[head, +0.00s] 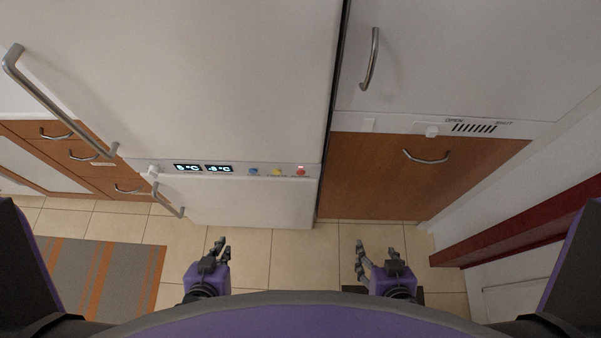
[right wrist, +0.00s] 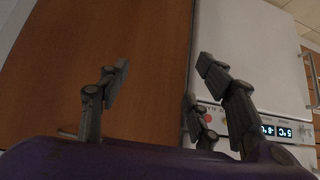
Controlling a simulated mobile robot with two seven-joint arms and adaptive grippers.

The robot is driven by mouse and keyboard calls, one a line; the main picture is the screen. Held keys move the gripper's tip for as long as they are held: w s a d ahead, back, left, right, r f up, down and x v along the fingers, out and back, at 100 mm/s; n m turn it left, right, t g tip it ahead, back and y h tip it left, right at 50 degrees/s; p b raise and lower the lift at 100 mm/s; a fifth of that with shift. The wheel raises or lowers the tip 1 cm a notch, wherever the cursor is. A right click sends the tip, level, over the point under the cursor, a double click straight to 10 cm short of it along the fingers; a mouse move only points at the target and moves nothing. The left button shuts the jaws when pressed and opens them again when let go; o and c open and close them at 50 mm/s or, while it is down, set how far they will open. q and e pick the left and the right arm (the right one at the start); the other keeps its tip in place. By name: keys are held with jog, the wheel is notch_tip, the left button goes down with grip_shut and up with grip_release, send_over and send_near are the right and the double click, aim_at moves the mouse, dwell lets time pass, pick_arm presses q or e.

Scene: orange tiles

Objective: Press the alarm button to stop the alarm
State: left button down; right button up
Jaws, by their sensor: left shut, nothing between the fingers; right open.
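The white fridge's control strip (head: 235,171) holds a row of small round buttons. The red button (head: 301,172) is at the right end, with a small red light just above it. The yellow button (head: 277,172) and the blue button (head: 253,171) are to its left. My left gripper (head: 219,243) is shut and empty, below and left of the buttons in the head view. My right gripper (head: 375,248) is open and empty, below and right of them. Its spread fingers (right wrist: 165,78) show in the right wrist view. Both grippers are apart from the fridge.
Two lit temperature displays (head: 203,168) sit left of the buttons. A long fridge handle (head: 60,100) sticks out at upper left. A wooden cabinet door (head: 390,180) stands right of the fridge. A striped rug (head: 95,275) lies at left on the tiled floor (head: 270,255).

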jog(key=shift+w, duration=0.25)
jog(key=c, duration=1.1)
jog(key=shift+w+r, duration=0.1)
grip_shut()
jog(key=shift+w+a, duration=0.1)
jog(key=shift+w, duration=0.05)
jog(key=shift+s, duration=0.5)
jog(key=shift+w, duration=0.2)
